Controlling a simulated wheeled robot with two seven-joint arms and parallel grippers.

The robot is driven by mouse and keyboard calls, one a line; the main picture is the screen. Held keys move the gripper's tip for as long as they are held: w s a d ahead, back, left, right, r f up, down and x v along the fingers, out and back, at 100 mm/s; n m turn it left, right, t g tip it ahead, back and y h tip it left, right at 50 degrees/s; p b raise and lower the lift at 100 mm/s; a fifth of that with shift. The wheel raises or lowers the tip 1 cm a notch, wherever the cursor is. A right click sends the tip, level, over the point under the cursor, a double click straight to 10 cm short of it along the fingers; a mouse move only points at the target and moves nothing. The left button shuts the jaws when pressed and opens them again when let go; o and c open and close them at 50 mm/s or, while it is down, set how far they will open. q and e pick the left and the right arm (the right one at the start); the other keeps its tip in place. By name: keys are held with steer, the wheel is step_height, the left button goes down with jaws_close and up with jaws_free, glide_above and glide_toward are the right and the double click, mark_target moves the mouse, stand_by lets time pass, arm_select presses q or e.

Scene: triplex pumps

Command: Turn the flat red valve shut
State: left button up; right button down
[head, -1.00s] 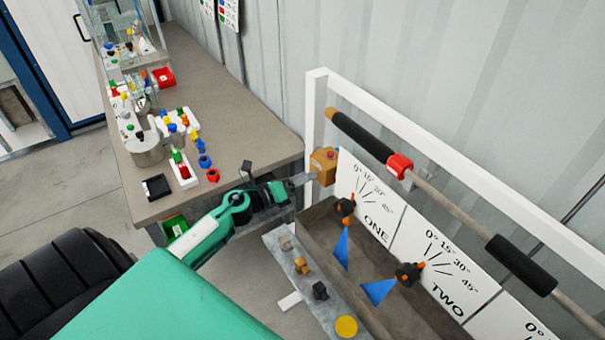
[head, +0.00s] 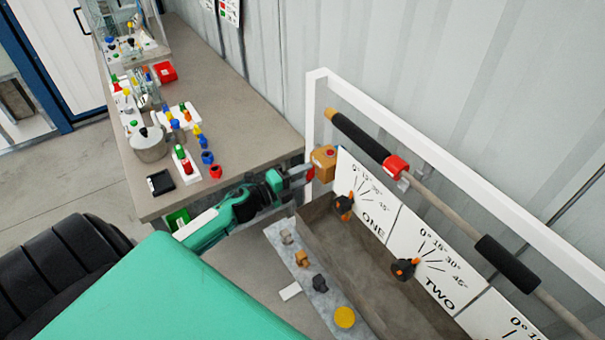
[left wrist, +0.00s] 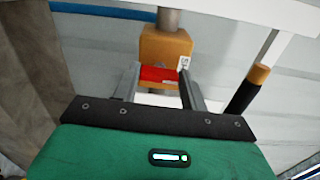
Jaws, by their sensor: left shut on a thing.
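A flat red handle (head: 310,174) sticks out from the block's left side. My left gripper (head: 303,174) is shut on this handle. In the left wrist view, the red handle (left wrist: 158,75) lies between the two grey fingers (left wrist: 158,92), just under the orange block (left wrist: 165,45). The fingers hide the handle's ends. My right gripper is not in view.
White panels marked ONE (head: 365,202) and TWO (head: 432,262) carry black nozzles with orange tips, above an empty brown trough (head: 345,245). A bench (head: 240,120) with small coloured parts stands at left. A rod with black grips (head: 357,135) runs along the white frame.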

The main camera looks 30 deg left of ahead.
arm_select(q)
steer(key=shift+n, duration=0.4)
steer(key=o, duration=1)
steer(key=shift+b+v, duration=2.45)
steer(key=shift+v, duration=4.5)
steer(key=shift+f, duration=0.1)
